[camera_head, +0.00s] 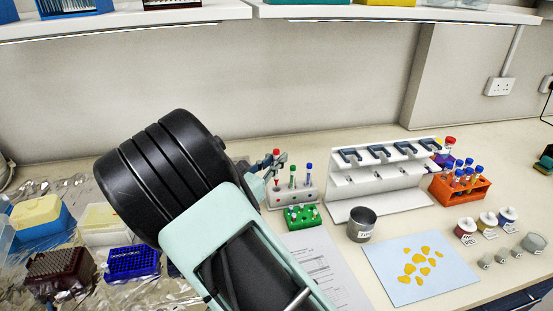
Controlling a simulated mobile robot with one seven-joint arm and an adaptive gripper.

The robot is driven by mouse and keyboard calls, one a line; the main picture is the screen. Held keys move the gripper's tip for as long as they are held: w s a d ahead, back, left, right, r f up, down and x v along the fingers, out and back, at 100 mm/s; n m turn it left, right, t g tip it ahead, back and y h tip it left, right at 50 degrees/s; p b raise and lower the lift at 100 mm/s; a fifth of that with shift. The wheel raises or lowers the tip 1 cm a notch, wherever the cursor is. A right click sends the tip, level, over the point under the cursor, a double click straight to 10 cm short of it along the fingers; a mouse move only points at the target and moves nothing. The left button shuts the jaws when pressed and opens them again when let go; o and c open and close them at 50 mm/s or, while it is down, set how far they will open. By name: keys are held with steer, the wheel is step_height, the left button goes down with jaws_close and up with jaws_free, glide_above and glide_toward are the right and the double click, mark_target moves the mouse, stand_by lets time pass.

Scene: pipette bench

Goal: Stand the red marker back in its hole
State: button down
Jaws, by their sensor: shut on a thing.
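The red marker (276,152) is upright over the left end of a pale marker block (305,196). My gripper (277,163) is shut on it, with its red top showing above the fingers and a bit of red below them. I cannot tell whether its lower end is inside the hole or just above it. A green marker (292,177) and a blue marker (308,175) stand in the block to the right. My arm covers part of the bench left of the block.
A green rack (302,217) stands in front of the block. A white pipette stand (375,190) is to the right, with a grey cup (361,225) before it. An orange tube rack (460,190) stands further right. Printed paper (318,262) lies in front.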

mark_target(276, 180)
steer(key=shift+f, duration=0.2)
steer(key=shift+f+b, duration=0.45)
steer(key=shift+f, duration=0.1)
steer(key=shift+f, duration=0.1)
stand_by(0.3)
steer(key=shift+f+b, duration=0.8)
steer(key=shift+f, duration=0.35)
steer(key=c, duration=1.9)
jaws_free()
steer(key=v, duration=1.2)
